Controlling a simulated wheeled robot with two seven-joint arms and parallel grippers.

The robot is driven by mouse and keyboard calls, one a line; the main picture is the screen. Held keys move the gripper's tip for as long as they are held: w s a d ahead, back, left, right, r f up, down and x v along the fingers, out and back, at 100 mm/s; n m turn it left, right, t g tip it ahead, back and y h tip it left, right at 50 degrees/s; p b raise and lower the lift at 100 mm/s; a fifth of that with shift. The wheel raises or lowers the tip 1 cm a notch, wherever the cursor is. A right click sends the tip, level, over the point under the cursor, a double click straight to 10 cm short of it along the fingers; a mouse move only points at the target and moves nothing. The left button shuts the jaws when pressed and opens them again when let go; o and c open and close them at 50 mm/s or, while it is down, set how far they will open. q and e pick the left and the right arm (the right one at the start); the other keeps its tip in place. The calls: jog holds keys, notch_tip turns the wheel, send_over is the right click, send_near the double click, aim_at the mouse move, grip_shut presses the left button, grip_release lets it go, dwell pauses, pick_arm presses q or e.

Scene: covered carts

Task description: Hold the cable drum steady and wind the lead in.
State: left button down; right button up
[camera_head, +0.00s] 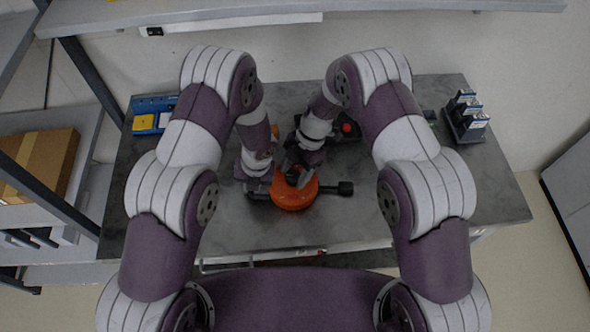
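The orange cable drum (293,196) lies flat on the dark worktop near its front middle. A dark bar with a black end (345,188) sticks out to its right, and a dark part shows at its left. My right gripper (297,177) points down over the top of the drum; its dark fingers overlap the drum, but what lies between them is too small to tell. My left gripper (262,184) is at the drum's left side, touching or very close to it, its fingers partly hidden. I cannot make out the lead.
A blue bin with a yellow item (144,122) stands at the worktop's back left. A dark rack with several upright items (466,118) stands at the back right. A small dark object with a red button (347,128) lies behind my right wrist.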

jog(key=c, duration=0.7)
jog(key=shift+m, duration=0.3)
jog(key=m+t, duration=0.1)
jog(key=m, duration=0.2)
jog(key=shift+s+r+m+y, duration=0.1)
jog(key=shift+m+y, duration=0.3)
jog(key=m+t, duration=0.2)
jog(key=m, duration=0.2)
jog(key=shift+s, duration=0.1)
jog(key=m+t, duration=0.2)
jog(key=m, duration=0.3)
jog(key=shift+s, duration=0.1)
jog(key=shift+m+t+h, duration=0.6)
jog(key=shift+m, duration=1.2)
